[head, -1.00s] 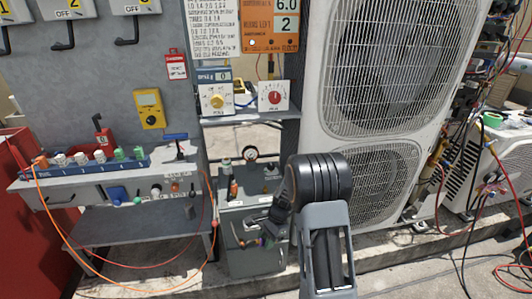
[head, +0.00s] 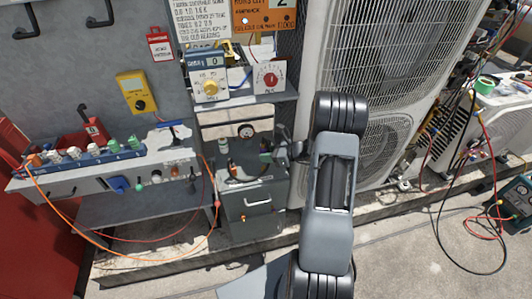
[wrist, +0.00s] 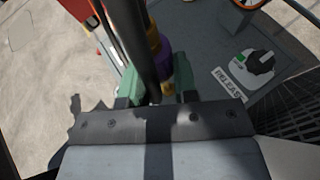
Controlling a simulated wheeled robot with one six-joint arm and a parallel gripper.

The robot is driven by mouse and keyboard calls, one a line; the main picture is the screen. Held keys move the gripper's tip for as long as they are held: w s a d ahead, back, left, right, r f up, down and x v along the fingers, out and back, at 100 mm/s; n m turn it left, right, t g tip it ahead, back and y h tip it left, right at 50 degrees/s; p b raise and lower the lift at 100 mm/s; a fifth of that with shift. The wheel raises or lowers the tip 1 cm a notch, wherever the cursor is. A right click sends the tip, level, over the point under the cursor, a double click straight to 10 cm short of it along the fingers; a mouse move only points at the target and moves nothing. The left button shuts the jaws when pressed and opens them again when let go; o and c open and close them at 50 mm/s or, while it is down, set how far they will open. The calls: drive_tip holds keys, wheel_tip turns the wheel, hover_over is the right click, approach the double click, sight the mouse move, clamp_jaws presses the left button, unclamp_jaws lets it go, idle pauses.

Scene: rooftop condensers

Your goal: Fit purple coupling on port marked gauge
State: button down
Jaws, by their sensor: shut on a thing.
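My gripper (wrist: 157,84) has green fingers shut on the purple coupling (wrist: 160,58), which has brass-yellow parts. A dark cylinder in front hides part of the coupling in the wrist view. In the head view my gripper is beside the top of the grey cabinet (head: 252,205), mostly hidden by my arm, and the coupling cannot be made out. No port marked gauge can be read in either view.
A black knob (wrist: 260,61) with a RELEASE label (wrist: 229,84) is on the grey surface right of my gripper. A rack of fittings (head: 85,160) lies on the left bench. The white condenser (head: 400,60) stands close on the right. An orange hose (head: 105,240) loops at left.

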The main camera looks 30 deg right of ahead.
sight(265, 167)
drive_tip(key=shift+f+b, duration=1.6)
drive_tip(key=shift+f, duration=0.65)
drive_tip(key=shift+f+b, duration=1.15)
drive_tip(key=shift+f, duration=0.2)
idle(0.6)
drive_tip(key=c, duration=0.8)
unclamp_jaws()
wheel_tip(265, 167, up, 8)
drive_tip(key=p, duration=0.5)
drive_tip(key=shift+f+p, duration=0.25)
drive_tip(key=shift+p, duration=0.05)
